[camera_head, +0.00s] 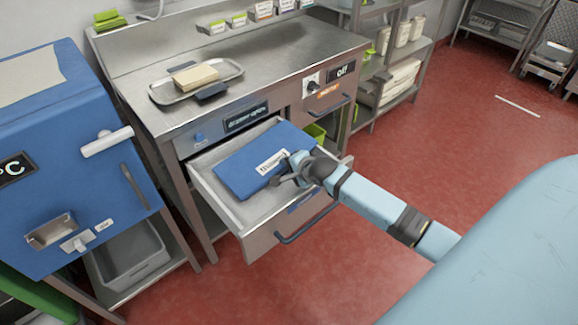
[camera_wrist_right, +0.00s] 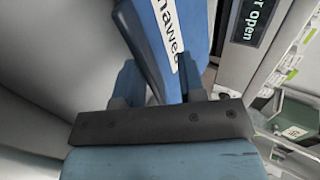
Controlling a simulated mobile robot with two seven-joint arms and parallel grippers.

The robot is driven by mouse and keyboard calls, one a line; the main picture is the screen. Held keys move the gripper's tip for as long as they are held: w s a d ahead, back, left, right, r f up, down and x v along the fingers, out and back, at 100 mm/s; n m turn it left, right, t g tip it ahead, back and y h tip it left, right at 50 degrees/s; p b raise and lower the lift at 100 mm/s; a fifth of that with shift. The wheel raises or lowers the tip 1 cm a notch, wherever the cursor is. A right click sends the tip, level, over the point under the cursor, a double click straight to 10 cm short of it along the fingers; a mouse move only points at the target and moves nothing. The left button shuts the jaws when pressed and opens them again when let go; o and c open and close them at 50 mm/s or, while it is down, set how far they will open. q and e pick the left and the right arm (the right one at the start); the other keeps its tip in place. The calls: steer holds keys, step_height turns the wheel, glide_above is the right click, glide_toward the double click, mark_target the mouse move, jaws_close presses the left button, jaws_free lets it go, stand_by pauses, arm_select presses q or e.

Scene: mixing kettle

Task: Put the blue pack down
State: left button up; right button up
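The blue pack (camera_head: 254,158) is a flat blue block with a white label, over the open drawer (camera_head: 218,205) in the head view. It hides much of the drawer's inside, and I cannot tell whether it touches the bottom. My right gripper (camera_head: 290,174) is at the pack's right end. In the right wrist view the blue pack (camera_wrist_right: 182,40) stands between the two fingers of the right gripper (camera_wrist_right: 160,85), which look closed on it. My left gripper is not in view.
A steel counter (camera_head: 240,75) above the drawer carries a tray (camera_head: 164,97) with a tan block (camera_head: 195,75). A blue cabinet (camera_head: 70,150) stands at the left, a grey bin (camera_head: 128,262) below it. Red floor (camera_head: 450,120) is clear at the right.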

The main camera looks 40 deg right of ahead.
steer(key=shift+r, duration=0.25)
steer(key=p+v, duration=0.1)
steer(key=v, duration=1.1)
steer(key=shift+w+r+p, duration=0.2)
steer(key=shift+p, duration=0.15)
steer(key=shift+s+a, duration=0.15)
steer(key=shift+s, duration=0.05)
steer(key=s+a+f+n+y, duration=0.1)
steer(key=s+a+f+n, duration=0.3)
steer(key=s+a+n, duration=0.4)
steer(key=s+a+f+n+y, duration=0.1)
steer(key=s+a+f+n, duration=0.4)
steer(key=s+a+n, duration=0.3)
steer(key=a+n, duration=0.3)
steer(key=a, duration=0.2)
steer(key=shift+s+a+n+g+y, duration=0.25)
steer(key=shift+a+n+g+y, duration=0.05)
steer(key=shift+a+n, duration=0.1)
steer(key=shift+d+f, duration=0.1)
steer(key=shift+f, duration=0.05)
